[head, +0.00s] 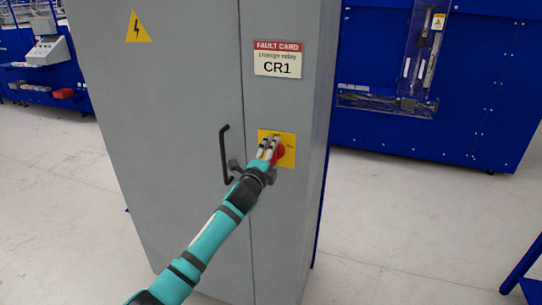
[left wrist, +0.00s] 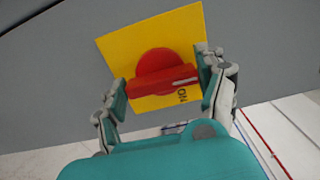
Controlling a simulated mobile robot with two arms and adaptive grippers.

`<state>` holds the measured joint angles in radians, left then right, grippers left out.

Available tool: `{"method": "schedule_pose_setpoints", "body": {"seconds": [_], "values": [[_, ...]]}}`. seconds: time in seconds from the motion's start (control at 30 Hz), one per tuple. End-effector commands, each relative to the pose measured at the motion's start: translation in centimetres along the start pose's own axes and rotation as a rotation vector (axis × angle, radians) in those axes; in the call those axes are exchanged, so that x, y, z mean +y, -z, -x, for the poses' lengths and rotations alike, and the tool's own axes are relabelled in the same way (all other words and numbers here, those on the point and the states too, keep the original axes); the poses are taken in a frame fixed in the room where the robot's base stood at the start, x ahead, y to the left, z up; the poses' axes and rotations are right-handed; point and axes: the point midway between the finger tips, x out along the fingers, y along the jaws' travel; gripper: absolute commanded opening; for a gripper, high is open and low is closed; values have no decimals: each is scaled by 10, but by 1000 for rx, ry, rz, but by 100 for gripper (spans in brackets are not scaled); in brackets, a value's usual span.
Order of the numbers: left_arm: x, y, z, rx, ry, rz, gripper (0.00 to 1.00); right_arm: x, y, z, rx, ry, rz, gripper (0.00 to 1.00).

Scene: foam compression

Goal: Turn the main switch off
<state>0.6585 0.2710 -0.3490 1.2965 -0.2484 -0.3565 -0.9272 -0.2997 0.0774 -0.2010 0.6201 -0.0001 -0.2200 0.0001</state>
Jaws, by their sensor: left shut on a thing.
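The main switch is a red rotary knob (head: 279,156) on a yellow plate (head: 289,139), mounted on the grey cabinet (head: 190,120). In the left wrist view the knob's red bar (left wrist: 160,82) lies across the yellow plate (left wrist: 122,42). A white mark on the bar's right end is close to the printed word "ON". My left gripper (head: 268,147) is at the plate, its fingers on the two ends of the bar, shut on it. In the head view the fingers partly hide the knob and plate. My right gripper is in neither view.
A black door handle (head: 225,155) stands out from the cabinet just left of the switch. A fault card (head: 278,59) reading CR1 is above it. A blue panel (head: 470,90) stands behind at the right. The pale floor (head: 400,220) at right is clear.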

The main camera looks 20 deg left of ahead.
Motion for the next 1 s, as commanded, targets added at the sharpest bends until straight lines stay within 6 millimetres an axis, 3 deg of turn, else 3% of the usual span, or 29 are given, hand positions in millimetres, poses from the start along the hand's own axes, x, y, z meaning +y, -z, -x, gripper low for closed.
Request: {"method": "schedule_pose_setpoints", "body": {"seconds": [0.57, 0.6, 0.7, 0.77, 1.0], "values": [[3, 0, 0, 0, -5, 31, 40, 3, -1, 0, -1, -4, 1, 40], [3, 0, 0, 0, -5, 32, 78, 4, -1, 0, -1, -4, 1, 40], [2, 0, 0, 0, -4, 30, 91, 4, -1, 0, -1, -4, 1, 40], [2, 0, 0, 0, -3, 30, 96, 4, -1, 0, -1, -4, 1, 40], [1, 0, 0, 0, -1, 28, 96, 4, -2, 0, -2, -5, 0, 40]]}}
